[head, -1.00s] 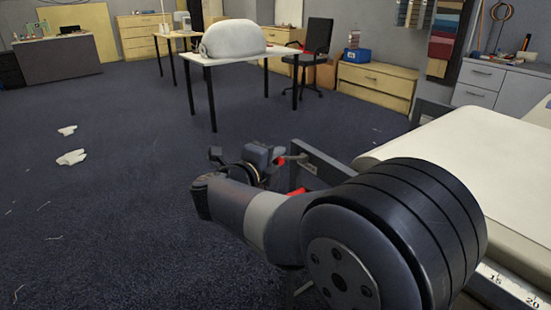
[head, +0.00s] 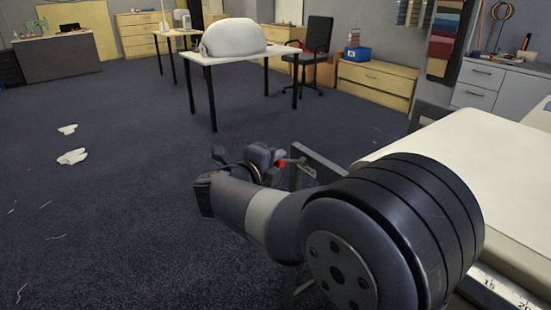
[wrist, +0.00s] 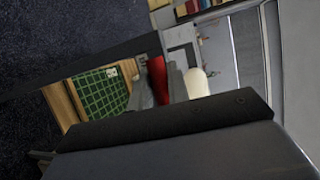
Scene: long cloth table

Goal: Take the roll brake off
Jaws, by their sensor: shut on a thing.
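The roll brake's red lever (wrist: 157,78) stands between the two grey fingers of my gripper (wrist: 158,92) in the wrist view. The fingers are shut on it. In the head view my gripper (head: 273,160) is beside a dark metal bracket (head: 318,165) at the table's end, and a small red part of the lever (head: 281,164) shows at the fingers. My arm hides the lower part of the bracket. I cannot tell the lever's full angle.
The long cloth table (head: 480,140) with its pale cloth is at the right, with a measuring scale along its edge. A green gridded mat (wrist: 98,105) and a pale rounded object (wrist: 198,83) show in the wrist view. The floor at left is open, with white scraps (head: 72,157).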

